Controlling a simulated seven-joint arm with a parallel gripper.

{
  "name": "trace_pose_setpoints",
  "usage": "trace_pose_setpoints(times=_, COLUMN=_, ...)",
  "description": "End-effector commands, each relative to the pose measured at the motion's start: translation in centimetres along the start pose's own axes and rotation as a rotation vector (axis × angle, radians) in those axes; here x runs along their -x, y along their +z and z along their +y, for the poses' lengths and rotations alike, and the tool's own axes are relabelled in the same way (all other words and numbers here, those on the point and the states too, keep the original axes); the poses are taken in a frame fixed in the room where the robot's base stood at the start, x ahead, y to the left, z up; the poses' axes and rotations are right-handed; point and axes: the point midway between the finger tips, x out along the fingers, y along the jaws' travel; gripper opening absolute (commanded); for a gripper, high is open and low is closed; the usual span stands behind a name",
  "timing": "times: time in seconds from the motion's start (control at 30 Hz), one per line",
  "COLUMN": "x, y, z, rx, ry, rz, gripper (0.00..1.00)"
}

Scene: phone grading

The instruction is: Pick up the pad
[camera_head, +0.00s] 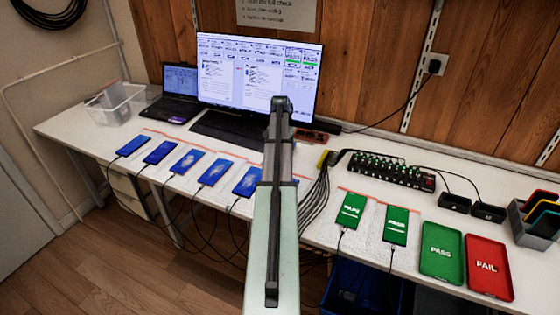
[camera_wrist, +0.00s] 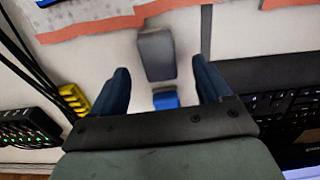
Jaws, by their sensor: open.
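In the wrist view a small grey block (camera_wrist: 156,55), which looks like the pad, lies on the white table between and slightly beyond my fingertips. A small blue piece (camera_wrist: 166,100) shows just below it, partly hidden by my gripper's body; I cannot tell whether the two are joined. My gripper (camera_wrist: 161,68) is open, with one dark finger on each side of the block and a gap on both sides. In the head view my arm covers this spot, so neither the block nor the fingertips can be made out.
A black keyboard (camera_wrist: 285,110) lies close to the right in the wrist view. A yellow connector (camera_wrist: 75,99), cables and a hub (camera_wrist: 25,125) lie to the left. In the head view, several blue phones and two green ones (camera_head: 350,209) line the table; PASS (camera_head: 442,272) and FAIL (camera_head: 489,287) trays stand right.

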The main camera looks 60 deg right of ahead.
Motion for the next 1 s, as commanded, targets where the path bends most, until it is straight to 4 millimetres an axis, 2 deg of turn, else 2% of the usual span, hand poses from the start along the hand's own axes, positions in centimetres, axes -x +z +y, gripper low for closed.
trace_pose_setpoints(times=0.23, x=-3.2, y=-0.1, z=0.1, rx=-0.001, ry=0.0, rz=-0.001, gripper=0.78)
trace_pose_setpoints(times=0.53, x=-3.7, y=-0.1, z=0.1, rx=-0.001, ry=0.0, rz=0.0, gripper=0.77)
trace_pose_setpoints(times=1.0, x=-3.7, y=-0.1, z=0.1, rx=-0.001, ry=0.0, rz=0.0, gripper=0.32)
